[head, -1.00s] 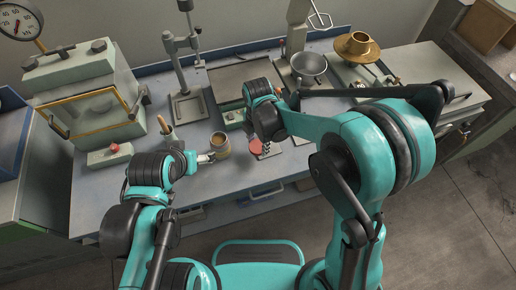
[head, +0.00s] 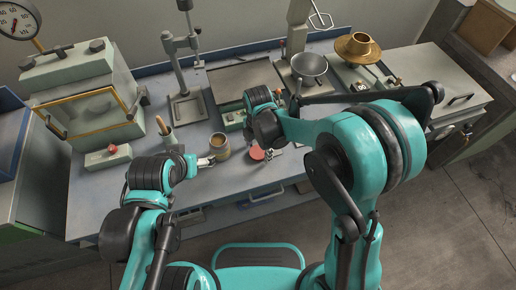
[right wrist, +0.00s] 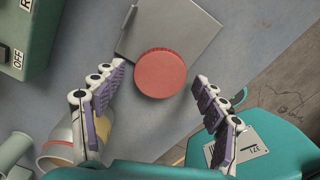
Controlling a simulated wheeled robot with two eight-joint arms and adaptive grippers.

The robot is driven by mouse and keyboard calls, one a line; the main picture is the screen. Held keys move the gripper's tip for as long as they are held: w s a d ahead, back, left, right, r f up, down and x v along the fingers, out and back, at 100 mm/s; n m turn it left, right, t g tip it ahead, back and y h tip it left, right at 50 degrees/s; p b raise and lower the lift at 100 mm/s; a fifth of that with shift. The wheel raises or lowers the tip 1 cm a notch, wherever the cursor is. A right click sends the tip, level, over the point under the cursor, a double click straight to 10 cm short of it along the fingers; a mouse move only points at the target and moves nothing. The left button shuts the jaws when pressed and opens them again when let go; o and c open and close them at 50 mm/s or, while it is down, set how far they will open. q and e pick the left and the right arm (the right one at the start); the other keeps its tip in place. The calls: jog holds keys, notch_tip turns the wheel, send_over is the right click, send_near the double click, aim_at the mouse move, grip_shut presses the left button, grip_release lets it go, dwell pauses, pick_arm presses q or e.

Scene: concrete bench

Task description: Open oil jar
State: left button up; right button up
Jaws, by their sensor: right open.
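The oil jar (head: 220,146) is a squat, yellowish-brown jar standing on the bench, with a dark open mouth. Part of it shows at the lower left of the right wrist view (right wrist: 57,152). A round red lid (head: 257,154) lies apart, to the jar's right; in the right wrist view the lid (right wrist: 160,73) overlaps the edge of a grey plate. My right gripper (head: 272,151) is open, its fingers spread on either side of the lid in its wrist view and not touching it. My left gripper (head: 205,160) is at the jar's left side; its grip is too small to tell.
A grey metal plate (right wrist: 178,32) lies by the lid. A stand (head: 187,107) and a metal pot (head: 309,66) are behind. A box with a red knob (head: 108,157) is left. The bench front edge is close, with drawers below.

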aim_at(258, 152)
notch_tip(258, 152, up, 12)
jog(key=p, duration=0.4)
jog(key=s+d+r+m+t, duration=0.3)
jog(key=s+d+m, duration=0.3)
jog(key=d+m, duration=0.3)
jog(key=s+d+r+m+t, duration=0.4)
jog(key=d+m, duration=0.5)
jog(key=m, duration=0.8)
jog(key=shift+s, duration=1.1)
